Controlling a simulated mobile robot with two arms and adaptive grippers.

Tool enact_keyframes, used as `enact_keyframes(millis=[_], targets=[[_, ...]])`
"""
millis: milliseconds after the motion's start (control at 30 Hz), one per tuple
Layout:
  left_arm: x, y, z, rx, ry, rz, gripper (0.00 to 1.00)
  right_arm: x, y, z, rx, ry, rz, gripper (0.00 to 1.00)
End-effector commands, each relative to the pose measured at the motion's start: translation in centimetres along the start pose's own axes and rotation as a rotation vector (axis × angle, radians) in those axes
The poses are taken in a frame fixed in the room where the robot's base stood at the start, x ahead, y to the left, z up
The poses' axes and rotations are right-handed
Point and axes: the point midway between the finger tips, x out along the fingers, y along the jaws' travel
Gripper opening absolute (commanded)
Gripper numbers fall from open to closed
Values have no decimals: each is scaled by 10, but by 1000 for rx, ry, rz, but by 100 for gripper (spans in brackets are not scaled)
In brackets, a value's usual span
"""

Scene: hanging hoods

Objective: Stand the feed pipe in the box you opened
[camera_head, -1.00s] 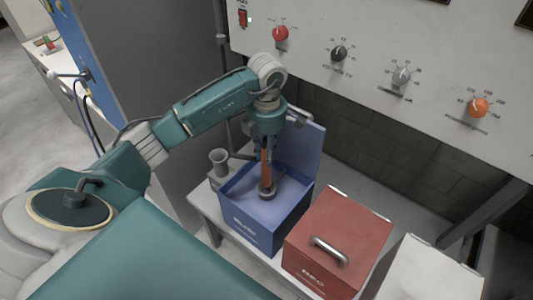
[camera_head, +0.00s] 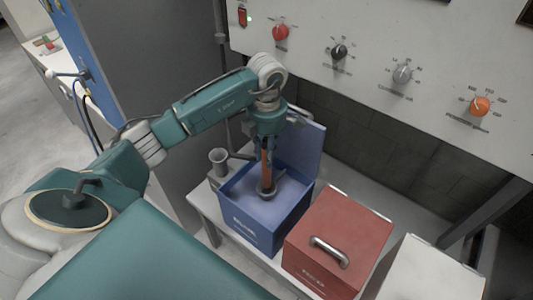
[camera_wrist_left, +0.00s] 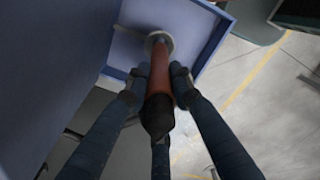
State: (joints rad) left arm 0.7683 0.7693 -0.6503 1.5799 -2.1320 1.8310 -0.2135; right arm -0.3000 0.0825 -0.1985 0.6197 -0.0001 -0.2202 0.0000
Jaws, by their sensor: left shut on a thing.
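The feed pipe (camera_head: 267,168) is an orange-brown rod, upright, with a round grey flange at its lower end inside the open blue box (camera_head: 258,229). It also shows in the left wrist view (camera_wrist_left: 160,72), with a dark upper end near the camera. My left gripper (camera_head: 266,148) is above the box, its fingers shut around the pipe; the fingers also show in the wrist view (camera_wrist_left: 158,80). The flange is at or close to the box floor; I cannot tell whether it touches. The box lid (camera_head: 309,148) stands raised at the back. My right gripper is not in view.
A closed red box (camera_head: 338,233) with a metal handle stands right of the blue box, and a white box (camera_head: 425,270) beyond it. A grey cup-like holder (camera_head: 218,160) is at the left. The panel with knobs (camera_head: 370,60) rises behind.

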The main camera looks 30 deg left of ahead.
Motion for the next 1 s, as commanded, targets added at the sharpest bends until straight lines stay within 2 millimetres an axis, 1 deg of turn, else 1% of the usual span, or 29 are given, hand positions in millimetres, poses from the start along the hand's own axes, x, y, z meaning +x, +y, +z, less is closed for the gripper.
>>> enact_keyframes(millis=[100, 667, 1000], targets=[[6, 0, 0, -1, -1, 1, 0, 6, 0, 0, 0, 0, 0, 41], [29, 0, 0, -1, 0, 0, 0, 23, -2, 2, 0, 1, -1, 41], [42, 1, 0, -1, -1, 1, 0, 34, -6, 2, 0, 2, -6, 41]])
